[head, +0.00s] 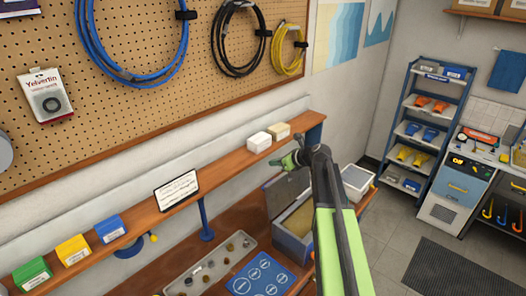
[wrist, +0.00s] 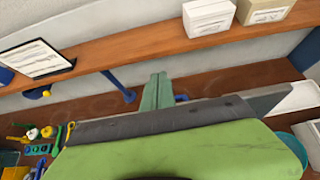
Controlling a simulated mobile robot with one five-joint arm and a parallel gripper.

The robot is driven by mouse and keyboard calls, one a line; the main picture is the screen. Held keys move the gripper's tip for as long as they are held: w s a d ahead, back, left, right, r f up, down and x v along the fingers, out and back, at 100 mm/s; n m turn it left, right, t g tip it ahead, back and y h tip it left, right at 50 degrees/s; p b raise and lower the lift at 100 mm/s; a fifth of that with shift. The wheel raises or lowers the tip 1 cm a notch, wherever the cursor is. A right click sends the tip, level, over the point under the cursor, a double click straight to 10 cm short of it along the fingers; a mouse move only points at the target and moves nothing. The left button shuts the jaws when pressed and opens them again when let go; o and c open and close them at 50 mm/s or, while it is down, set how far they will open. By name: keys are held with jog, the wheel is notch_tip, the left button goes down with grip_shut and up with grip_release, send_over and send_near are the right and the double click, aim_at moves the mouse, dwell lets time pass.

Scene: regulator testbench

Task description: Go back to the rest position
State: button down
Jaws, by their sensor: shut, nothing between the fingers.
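My gripper (head: 290,161) is at the end of my green and dark grey arm, in the right half of the head view. It is raised in front of the wooden shelf, just below the white box and above the open grey case. In the wrist view my gripper (wrist: 155,92) shows as two green fingers lying side by side, closed, with nothing held. The workbench lies behind them, partly hidden by my arm.
The wooden shelf (head: 150,217) runs close by, with a white box (head: 259,142), a cream box (head: 278,131) and a sign (head: 176,190) on it. Below stand the open grey case (head: 290,243), a parts tray (head: 212,266) and a blue mat (head: 259,276).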

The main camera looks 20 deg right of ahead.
jog(key=s+a+f+n+g+h, duration=0.2)
jog(key=s+a+f+n+g, duration=0.4)
jog(key=s+a+n, duration=0.55)
jog(key=s+f+n+g+h, duration=0.1)
jog(key=s+f+n+h, duration=0.1)
jog(key=s+n, duration=0.6)
jog(key=s+f+n+g+h, duration=0.2)
jog(key=s+f+n, duration=0.1)
jog(key=s+n, duration=0.55)
jog(key=shift+n+g, duration=0.3)
jog(key=shift+n, duration=0.4)
jog(key=f+b, duration=1.6)
jog(key=a+f+b, duration=0.1)
jog(key=f+b, duration=0.7)
jog(key=shift+s+f, duration=0.1)
jog(key=shift+f, duration=0.1)
jog(key=shift+d+r, duration=0.1)
jog(key=shift+r, duration=0.1)
